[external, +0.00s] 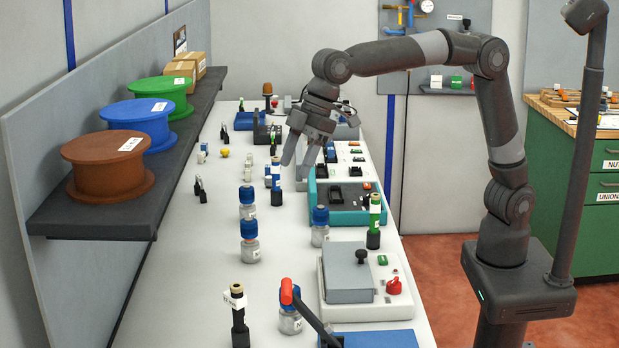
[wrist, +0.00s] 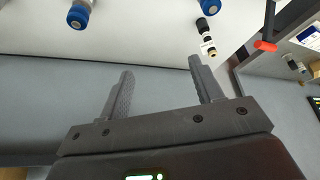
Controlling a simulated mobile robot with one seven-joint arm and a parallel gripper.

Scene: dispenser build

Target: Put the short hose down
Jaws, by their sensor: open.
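My gripper (external: 297,168) is open above the far half of the bench, with its fingers pointing down. In the wrist view my gripper (wrist: 160,82) shows both fingers wide apart with nothing between them. Hose-like pieces stand upright in dark holders: a green-topped one (external: 375,208), a blue one (external: 276,175) left of the gripper in the picture, and a tan-topped one with a white tag (external: 236,293) near the front. The tagged black piece (wrist: 207,40) in the wrist view lies beyond the right finger. I cannot tell which is the short hose.
Blue-capped jars (external: 249,243) stand along the bench. A teal-edged tray (external: 345,213) and a grey box on a white base (external: 347,270) line the right side. A red-ended lever (external: 287,291) sticks up in front. A shelf (external: 110,215) with spools overhangs the left.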

